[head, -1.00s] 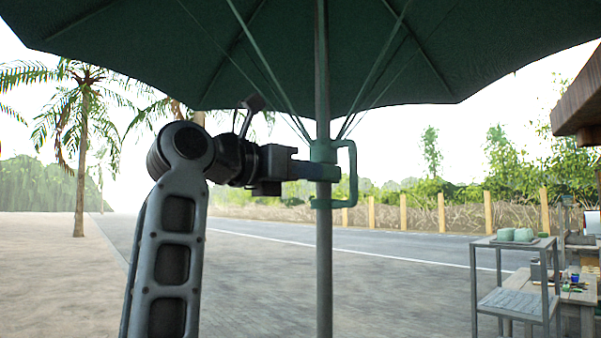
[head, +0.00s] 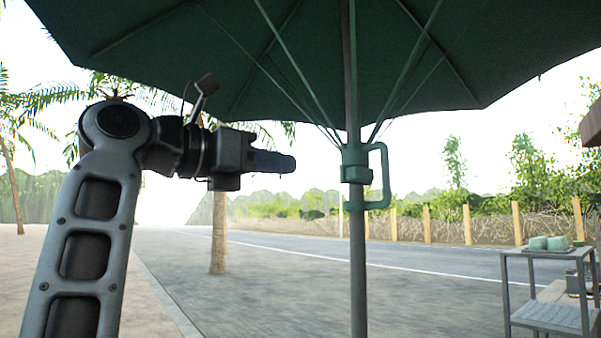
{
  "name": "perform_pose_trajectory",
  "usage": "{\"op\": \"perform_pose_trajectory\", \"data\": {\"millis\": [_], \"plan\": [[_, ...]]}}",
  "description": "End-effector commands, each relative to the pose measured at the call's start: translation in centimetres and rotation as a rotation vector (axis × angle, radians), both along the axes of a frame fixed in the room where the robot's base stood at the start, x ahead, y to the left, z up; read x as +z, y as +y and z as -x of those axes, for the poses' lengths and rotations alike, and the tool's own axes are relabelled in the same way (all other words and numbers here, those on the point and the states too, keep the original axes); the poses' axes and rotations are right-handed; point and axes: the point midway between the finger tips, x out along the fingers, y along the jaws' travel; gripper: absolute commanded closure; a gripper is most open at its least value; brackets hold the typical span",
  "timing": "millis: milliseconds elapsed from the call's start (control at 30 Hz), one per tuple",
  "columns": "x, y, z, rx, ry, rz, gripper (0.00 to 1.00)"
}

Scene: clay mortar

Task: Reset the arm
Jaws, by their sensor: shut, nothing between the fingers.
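My arm rises at the left of the head view, bent at its upper joint. My gripper (head: 284,163) points to the right, shut and empty, in free air. A green parasol (head: 300,60) spreads overhead on a grey pole (head: 357,270). A green collar with a square handle (head: 380,176) sits on the pole, to the right of my gripper. A clear gap lies between the fingertips and the collar.
A metal shelf cart (head: 548,285) with pale green items (head: 547,242) on top stands at the right. A palm trunk (head: 218,235) and a row of wooden posts (head: 467,224) stand farther back. The paved ground left of the pole is open.

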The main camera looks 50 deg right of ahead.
Motion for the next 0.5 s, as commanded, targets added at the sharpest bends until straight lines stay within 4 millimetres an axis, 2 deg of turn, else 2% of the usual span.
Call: {"op": "perform_pose_trajectory", "data": {"millis": [133, 500], "plan": [[0.01, 0.89, -0.20, -0.001, -0.001, -0.001, 1.00], [0.04, 1.01, -0.24, -0.001, -0.001, -0.001, 1.00]]}}
